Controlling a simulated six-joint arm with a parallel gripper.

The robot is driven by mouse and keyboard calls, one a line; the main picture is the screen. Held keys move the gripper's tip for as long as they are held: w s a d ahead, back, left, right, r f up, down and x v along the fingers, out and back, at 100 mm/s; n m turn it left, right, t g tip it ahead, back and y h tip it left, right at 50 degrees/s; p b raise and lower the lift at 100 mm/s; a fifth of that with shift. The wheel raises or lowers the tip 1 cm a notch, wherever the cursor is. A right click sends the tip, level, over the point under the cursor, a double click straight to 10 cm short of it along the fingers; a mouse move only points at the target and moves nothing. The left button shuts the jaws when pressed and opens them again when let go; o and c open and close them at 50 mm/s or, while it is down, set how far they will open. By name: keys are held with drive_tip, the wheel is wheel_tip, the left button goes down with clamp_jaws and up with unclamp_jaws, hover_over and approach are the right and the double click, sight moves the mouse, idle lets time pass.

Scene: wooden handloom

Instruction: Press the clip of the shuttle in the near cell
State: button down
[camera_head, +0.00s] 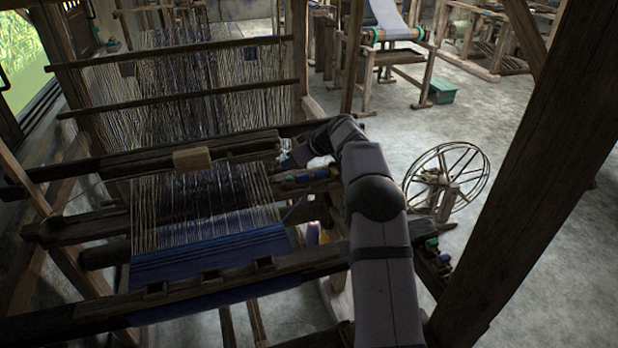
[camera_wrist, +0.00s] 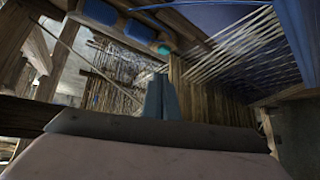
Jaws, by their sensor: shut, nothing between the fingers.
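My gripper (camera_wrist: 161,97) shows in the wrist view as two grey-blue fingers held together, with nothing between them. In the head view its end, near the right end of the loom's beater, is small and partly hidden by my arm. Blue pieces sit in a wooden holder (camera_head: 322,186) at the right side of the loom, just below my wrist. In the wrist view two blue blocks (camera_wrist: 97,12) and (camera_wrist: 140,31) and a teal piece (camera_wrist: 164,49) line a wooden bar, apart from the fingertips. I cannot tell which is the shuttle in the near cell, and no clip can be made out.
The loom's warp threads (camera_head: 200,205) and blue cloth (camera_head: 210,255) lie left of my arm. A dark front beam (camera_head: 190,290) crosses below. A wooden post (camera_head: 540,170) stands at right. A spinning wheel (camera_head: 445,180) stands on the open floor beyond.

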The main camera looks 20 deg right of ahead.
drive_tip(key=shift+r+p, duration=0.9)
drive_tip(key=shift+r, duration=0.85)
drive_tip(key=s+a+m+g+h+p, duration=0.1)
drive_tip(key=s+p, duration=0.3)
drive_tip(key=s, duration=1.1)
drive_tip(key=s+a+r+m+g+h+p, duration=0.1)
drive_tip(key=s+a+m+g+h+p, duration=0.1)
drive_tip(key=s, duration=1.4)
drive_tip(key=s+a+m+g+h+p, duration=0.1)
drive_tip(key=s+a+m+g+p, duration=0.2)
drive_tip(key=s, duration=1.3)
drive_tip(key=g+p, duration=0.2)
drive_tip(key=p, duration=0.1)
drive_tip(key=shift+r+h, duration=0.25)
drive_tip(key=shift+h, duration=0.05)
